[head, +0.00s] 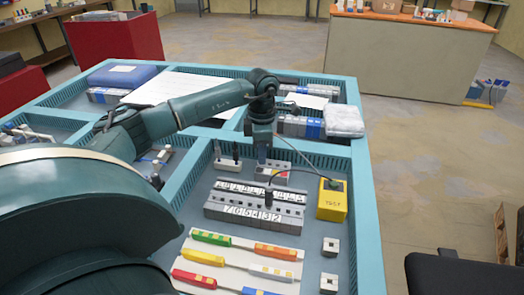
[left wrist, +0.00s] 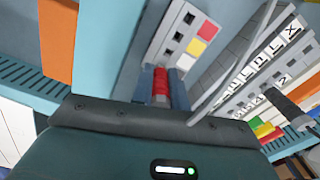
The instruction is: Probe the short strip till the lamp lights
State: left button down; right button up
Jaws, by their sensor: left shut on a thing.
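My left gripper (head: 263,158) points down over the short strip (head: 285,178), a pale block with sockets and coloured squares. In the left wrist view the gripper is shut on a red probe (left wrist: 161,88), beside the near end of the short strip (left wrist: 182,40). I cannot tell whether its tip is in a socket. A black probe (head: 269,198) stands at the long numbered strip (head: 225,214); its dark cable runs to the yellow tester box (head: 332,208). The lamp is not clearly seen to be lit. My right gripper is not in view.
A pale block with dark upright pieces (head: 235,163) stands left of the short strip. Coloured bars (head: 212,238) and two small socket blocks (head: 330,246) lie nearer. Teal tray walls (head: 366,215) edge the compartment. A grey cable runs from my gripper to the box.

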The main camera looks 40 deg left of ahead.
pick_arm(q)
jog(key=shift+f, duration=0.15)
jog(key=c, duration=1.3)
grip_release()
jog(key=shift+c, duration=0.5)
